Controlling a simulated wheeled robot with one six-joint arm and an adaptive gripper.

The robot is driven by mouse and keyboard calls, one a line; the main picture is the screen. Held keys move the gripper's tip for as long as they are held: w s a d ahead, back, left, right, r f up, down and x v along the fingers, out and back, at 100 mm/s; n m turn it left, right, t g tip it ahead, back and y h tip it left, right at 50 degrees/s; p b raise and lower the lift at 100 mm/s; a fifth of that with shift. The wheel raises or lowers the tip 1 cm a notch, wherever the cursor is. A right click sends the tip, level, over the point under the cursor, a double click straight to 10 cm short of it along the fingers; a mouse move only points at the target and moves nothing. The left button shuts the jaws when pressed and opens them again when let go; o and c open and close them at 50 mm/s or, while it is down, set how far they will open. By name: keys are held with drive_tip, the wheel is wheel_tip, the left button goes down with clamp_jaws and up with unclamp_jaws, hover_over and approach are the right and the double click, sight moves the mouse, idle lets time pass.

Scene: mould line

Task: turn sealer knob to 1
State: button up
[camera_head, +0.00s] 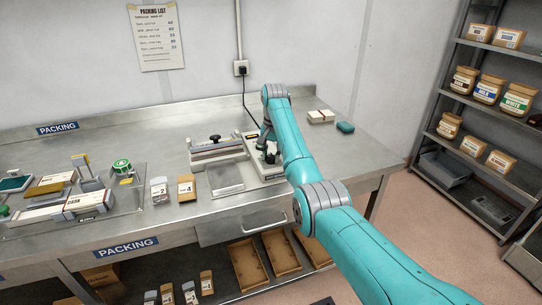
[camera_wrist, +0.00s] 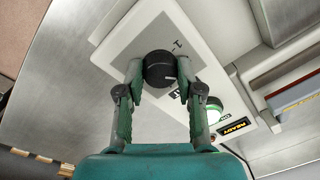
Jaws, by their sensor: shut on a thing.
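The sealer (camera_head: 218,152) stands on the steel packing table in the head view, with a flat plate in front of it. Its control panel (camera_wrist: 125,42) fills the middle of the wrist view. The black round sealer knob (camera_wrist: 159,68) has a pale pointer line facing right. A "1" mark is printed above and right of the knob; another mark beside it is partly covered. My gripper (camera_wrist: 159,72) is shut on the knob, one finger on each side. In the head view my gripper (camera_head: 267,140) is at the sealer's right end, and my arm hides part of it.
A green lit button (camera_wrist: 214,108) and a "READY" label (camera_wrist: 234,127) lie close to my right finger. Small packets (camera_head: 186,188) and a clear tray (camera_head: 128,203) stand to the left.

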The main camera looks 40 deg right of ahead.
sight(272, 156)
drive_tip(key=n, duration=1.1)
drive_tip(key=shift+w+n, duration=0.1)
drive_tip(key=shift+n, duration=0.3)
idle(0.4)
drive_tip(key=o, duration=1.2)
drive_tip(key=shift+c, duration=0.2)
wheel_tip(272, 156, up, 12)
drive_tip(key=shift+d, duration=0.35)
